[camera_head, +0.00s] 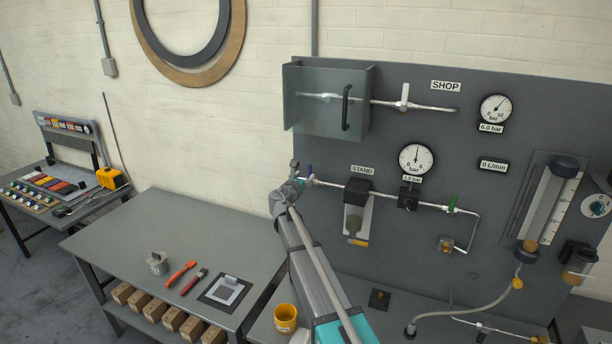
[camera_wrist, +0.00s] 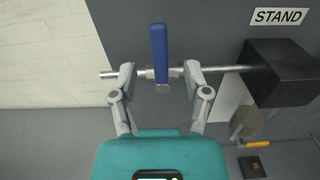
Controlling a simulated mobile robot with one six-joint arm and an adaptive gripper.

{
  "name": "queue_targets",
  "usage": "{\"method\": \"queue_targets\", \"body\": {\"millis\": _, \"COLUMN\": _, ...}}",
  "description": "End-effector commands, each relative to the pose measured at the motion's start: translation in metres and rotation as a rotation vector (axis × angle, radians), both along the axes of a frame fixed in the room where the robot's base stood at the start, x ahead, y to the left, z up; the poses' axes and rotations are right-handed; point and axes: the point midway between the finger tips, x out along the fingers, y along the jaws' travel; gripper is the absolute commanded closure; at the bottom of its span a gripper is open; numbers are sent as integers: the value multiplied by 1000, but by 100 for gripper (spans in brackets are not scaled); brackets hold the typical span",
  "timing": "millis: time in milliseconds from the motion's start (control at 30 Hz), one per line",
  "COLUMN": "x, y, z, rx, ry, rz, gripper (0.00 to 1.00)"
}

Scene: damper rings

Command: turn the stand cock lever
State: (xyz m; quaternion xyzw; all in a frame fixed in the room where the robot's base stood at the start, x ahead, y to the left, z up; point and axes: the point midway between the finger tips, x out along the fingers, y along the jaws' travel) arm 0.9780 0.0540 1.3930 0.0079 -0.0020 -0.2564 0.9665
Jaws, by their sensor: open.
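The stand cock lever is a blue handle (camera_head: 309,169) on the left end of the silver stand pipe (camera_head: 328,183), left of the STAND label (camera_head: 362,170). In the wrist view the blue lever (camera_wrist: 159,50) stands upright, crosswise to the horizontal pipe (camera_wrist: 228,69). My gripper (camera_head: 299,178) is at the left end of this pipe in the head view. In the wrist view my gripper (camera_wrist: 160,76) is open, with one finger on each side of the lever's lower end. Both fingers are apart from the lever. Whether the fingertips touch the pipe I cannot tell.
A dark block (camera_wrist: 285,74) sits on the pipe to the right. A clear cover box (camera_head: 326,98) with a black handle juts out above. Gauges and hoses fill the panel further right. A grey bench (camera_head: 172,230) with tools stands at left, and a yellow cup (camera_head: 286,318) below.

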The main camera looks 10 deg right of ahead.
Motion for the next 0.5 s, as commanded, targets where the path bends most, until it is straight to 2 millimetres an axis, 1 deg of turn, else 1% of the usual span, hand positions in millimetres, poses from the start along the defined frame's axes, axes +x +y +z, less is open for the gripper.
{"method": "queue_targets", "body": {"millis": 33, "x": -5, "y": 2, "z": 0, "rx": 0, "ry": 0, "rz": 1, "gripper": 38}}
{"method": "queue_targets", "body": {"millis": 300, "x": -21, "y": 11, "z": 0, "rx": 0, "ry": 0, "rz": 0, "gripper": 38}}
{"method": "queue_targets", "body": {"millis": 500, "x": -25, "y": 14, "z": 0, "rx": 0, "ry": 0, "rz": 0, "gripper": 38}}
